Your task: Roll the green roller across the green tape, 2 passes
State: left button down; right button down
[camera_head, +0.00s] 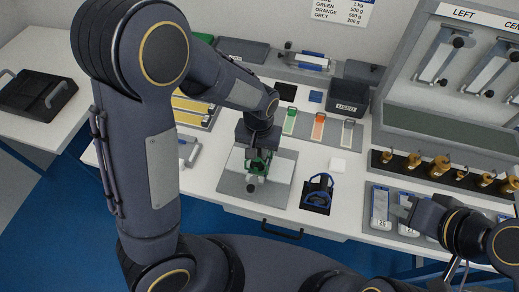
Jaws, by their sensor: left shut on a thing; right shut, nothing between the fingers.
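My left gripper (258,150) points down over the grey plate (229,185) in the middle of the table. It is shut on the green roller (258,165), of which only small green parts show between the fingers. A pale strip lies on the plate below it. I cannot make out the green tape there; the gripper and roller cover much of that spot. Whether the roller touches the plate is unclear. My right gripper (402,209) is shut and empty above the pale cards at the right.
Behind the plate lie green (289,121), orange (318,126) and grey (348,132) framed strips, and a dark bin marked USED (347,107). Brass weights (412,161) stand at right.

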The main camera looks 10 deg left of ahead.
pick_arm(q)
jog(key=shift+a, duration=0.4)
dwell(0.5)
jog(key=shift+r, duration=0.15)
dwell(0.4)
jog(key=shift+r+p, duration=2.45)
jog(key=shift+r, duration=0.45)
